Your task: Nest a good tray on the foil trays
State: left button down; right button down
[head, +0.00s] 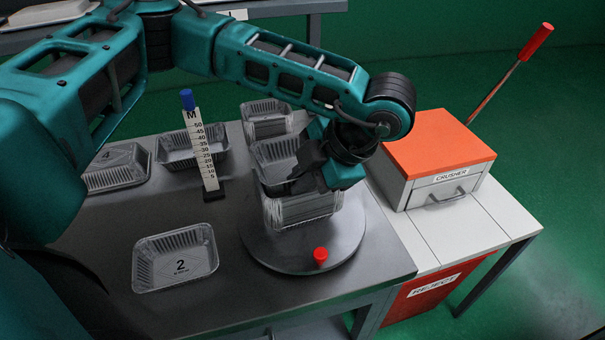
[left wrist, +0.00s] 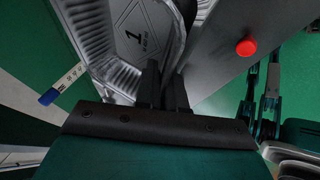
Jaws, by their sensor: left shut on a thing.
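My left gripper (head: 322,172) is shut on the rim of a silver foil tray (head: 276,157), which is tilted above the front stack. In the left wrist view the gripper's fingers (left wrist: 163,92) pinch the edge of a tray marked 1 (left wrist: 146,32). The stack of nested foil trays (head: 300,212) sits on a round grey plate (head: 268,255). The gripper and held tray partly hide the stack's top, so I cannot tell whether they touch. A loose tray marked 2 (head: 176,258) lies front left, and one marked 4 (head: 116,167) lies further left.
Another tray (head: 180,152) lies behind an upright ruler marked M (head: 203,157). More nested trays (head: 267,119) stand at the back. A red knob (head: 320,256) is on the plate's front. An orange-topped crusher (head: 438,160) and red reject bin (head: 435,290) are at right.

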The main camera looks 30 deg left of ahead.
pick_arm(q)
jog(key=shift+r, duration=0.3)
dwell(0.5)
jog(key=c, duration=1.2)
grip_release()
jog(key=shift+o, duration=0.2)
jog(key=v, duration=1.3)
jog(key=shift+p, duration=0.4)
